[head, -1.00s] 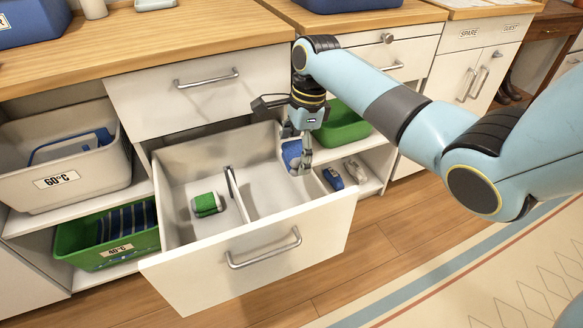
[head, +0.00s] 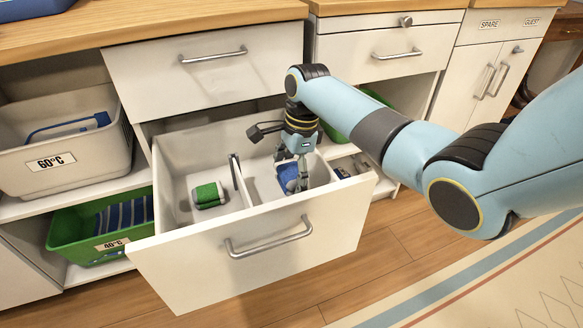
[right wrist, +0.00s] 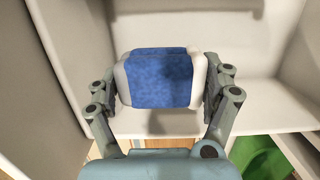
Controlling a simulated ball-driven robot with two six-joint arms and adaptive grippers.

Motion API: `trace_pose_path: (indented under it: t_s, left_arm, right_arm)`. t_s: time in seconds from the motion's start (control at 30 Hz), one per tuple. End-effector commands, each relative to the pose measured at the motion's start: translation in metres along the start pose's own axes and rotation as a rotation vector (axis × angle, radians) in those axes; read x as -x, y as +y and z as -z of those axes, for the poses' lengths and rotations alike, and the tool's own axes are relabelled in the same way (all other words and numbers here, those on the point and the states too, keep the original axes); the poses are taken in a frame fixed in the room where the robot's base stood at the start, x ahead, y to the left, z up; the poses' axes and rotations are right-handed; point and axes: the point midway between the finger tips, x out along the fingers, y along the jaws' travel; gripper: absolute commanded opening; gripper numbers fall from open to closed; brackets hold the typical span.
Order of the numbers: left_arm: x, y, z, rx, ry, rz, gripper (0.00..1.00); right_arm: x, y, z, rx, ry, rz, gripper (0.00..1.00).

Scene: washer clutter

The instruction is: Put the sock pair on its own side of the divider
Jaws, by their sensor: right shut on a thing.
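The blue sock pair (head: 286,171) with grey ends is between the fingers of my right gripper (head: 297,183), which is shut on it. It is inside the open drawer (head: 305,232), in the compartment right of the divider (head: 236,174). In the right wrist view the blue sock pair (right wrist: 160,78) sits squarely between both fingers; I cannot tell whether it touches the drawer floor. My left gripper is not in view.
A white basket marked 60°C (head: 60,150) and a green basket marked 40°C (head: 72,230) stand on shelves at left. Small shoes and a blue item (head: 345,171) lie on the shelf right of the drawer. The drawer's right compartment is otherwise clear.

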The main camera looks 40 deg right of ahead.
Motion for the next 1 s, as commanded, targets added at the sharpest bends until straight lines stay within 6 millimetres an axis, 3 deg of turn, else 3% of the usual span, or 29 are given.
trace_pose_path:
  t_s: [0.6,1.0]
  left_arm:
    - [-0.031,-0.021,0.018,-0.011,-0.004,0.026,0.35]
    - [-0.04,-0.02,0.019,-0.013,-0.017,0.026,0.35]
  right_arm:
    - [-0.085,0.0,0.013,0.0,0.0,-0.002,0.44]
    - [-0.112,-0.001,0.017,0.0,0.0,0.0,0.44]
